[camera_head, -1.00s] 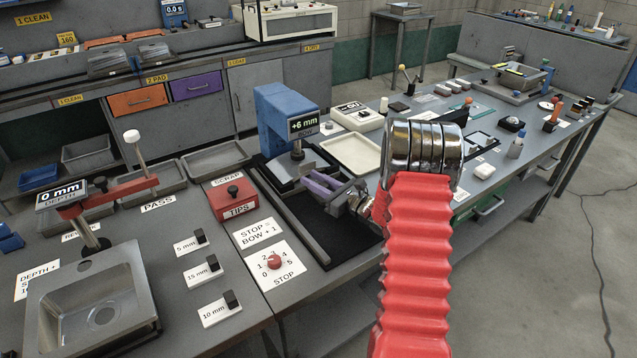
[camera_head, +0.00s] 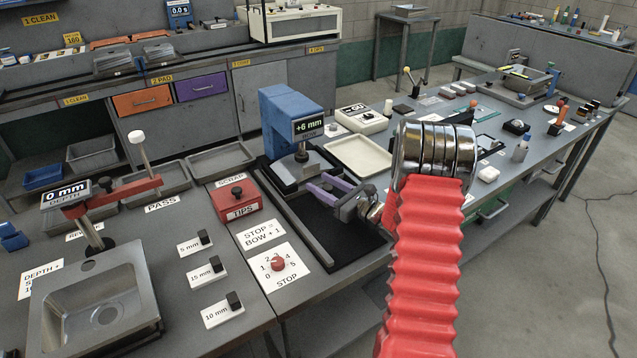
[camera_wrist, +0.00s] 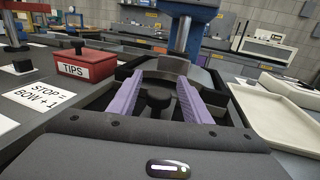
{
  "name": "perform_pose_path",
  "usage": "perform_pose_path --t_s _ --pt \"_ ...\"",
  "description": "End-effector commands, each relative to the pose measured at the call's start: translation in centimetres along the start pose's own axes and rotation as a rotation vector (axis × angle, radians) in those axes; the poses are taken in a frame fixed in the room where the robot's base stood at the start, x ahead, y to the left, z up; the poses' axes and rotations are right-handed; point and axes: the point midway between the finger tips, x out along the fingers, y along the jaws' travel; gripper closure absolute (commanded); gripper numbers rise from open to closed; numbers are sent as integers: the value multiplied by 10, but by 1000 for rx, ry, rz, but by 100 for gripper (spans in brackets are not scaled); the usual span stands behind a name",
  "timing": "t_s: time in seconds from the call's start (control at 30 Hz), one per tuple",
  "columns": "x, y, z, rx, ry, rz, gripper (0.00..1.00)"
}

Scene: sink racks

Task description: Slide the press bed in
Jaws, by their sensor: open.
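The blue press (camera_head: 290,112) stands at mid-bench with a "+6 mm BOW" display. Its grey bed (camera_head: 312,162) lies low under the press head, above a black base (camera_head: 345,245). In the wrist view the bed's curved grey front (camera_wrist: 172,68) shows beneath the press's blue column (camera_wrist: 193,35). My gripper (camera_head: 322,188), with purple fingers, is in front of the bed. In the wrist view my gripper (camera_wrist: 158,84) is open, one finger on each side of a black knob (camera_wrist: 158,97), with gaps visible beside it. How far in the bed sits is hard to tell.
A grey rail (camera_head: 305,232) runs along the base's left side. The red TIPS box (camera_head: 236,200) and STOP dial card (camera_head: 277,270) are left of it. A cream tray (camera_head: 362,157) stands close on the right. The bench front edge is near my arm.

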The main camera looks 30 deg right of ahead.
Motion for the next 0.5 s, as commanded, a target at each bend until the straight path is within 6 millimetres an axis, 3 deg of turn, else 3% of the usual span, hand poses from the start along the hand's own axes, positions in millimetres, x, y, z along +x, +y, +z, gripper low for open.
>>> perform_pose_path --t_s 0.5 --pt "-90 -2 0 0 -1 -5 56"
